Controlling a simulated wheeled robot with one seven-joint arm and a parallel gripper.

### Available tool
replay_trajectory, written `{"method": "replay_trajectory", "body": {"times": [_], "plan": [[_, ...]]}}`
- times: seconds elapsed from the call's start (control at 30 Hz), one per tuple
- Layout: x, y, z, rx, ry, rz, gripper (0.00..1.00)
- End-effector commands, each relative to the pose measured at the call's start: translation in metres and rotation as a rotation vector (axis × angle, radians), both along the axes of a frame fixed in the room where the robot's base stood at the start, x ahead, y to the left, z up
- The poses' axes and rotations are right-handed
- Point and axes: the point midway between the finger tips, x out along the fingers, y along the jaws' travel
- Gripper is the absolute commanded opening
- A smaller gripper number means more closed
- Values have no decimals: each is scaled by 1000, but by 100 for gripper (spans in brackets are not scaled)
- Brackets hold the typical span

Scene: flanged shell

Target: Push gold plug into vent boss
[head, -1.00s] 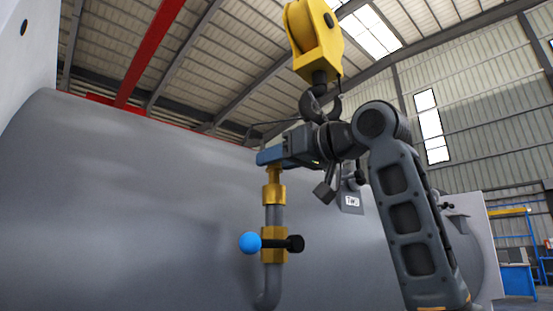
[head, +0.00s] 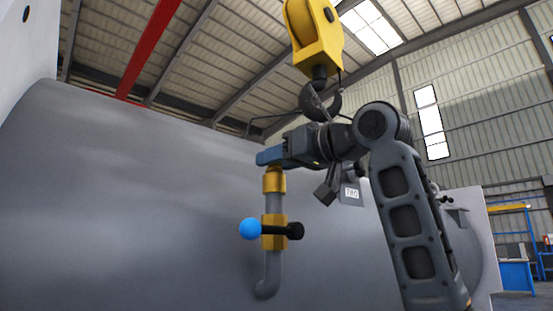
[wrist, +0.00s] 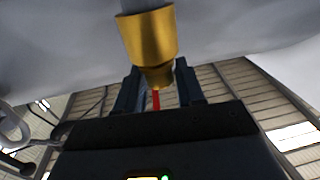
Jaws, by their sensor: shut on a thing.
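The vent boss is the gold collar (head: 274,182) on top of a grey upright pipe; in the wrist view it is the wide gold cylinder (wrist: 149,45). My gripper (head: 270,156) is directly above it with blue fingers. In the wrist view, my gripper (wrist: 158,88) is shut on the narrower gold plug (wrist: 158,76). The plug lines up closely with the boss and appears to meet its mouth. In the head view only a sliver of gold shows between the fingers and the collar. How deep the plug sits is hidden.
Below the boss, a gold valve body (head: 273,232) has a blue ball knob (head: 250,229) on its left and a black end on its right. The large grey shell (head: 130,200) stands close behind. A yellow crane hook block (head: 318,45) hangs above my arm.

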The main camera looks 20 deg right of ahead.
Motion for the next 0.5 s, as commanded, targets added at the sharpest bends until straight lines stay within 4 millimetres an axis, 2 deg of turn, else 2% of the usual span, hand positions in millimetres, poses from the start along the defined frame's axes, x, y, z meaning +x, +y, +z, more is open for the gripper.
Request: {"method": "replay_trajectory", "body": {"times": [0.23,0.27,0.5], "plan": [[0,0,-6,0,0,0,9],[0,0,-6,0,0,0,40],[0,0,-5,0,0,0,63]]}}
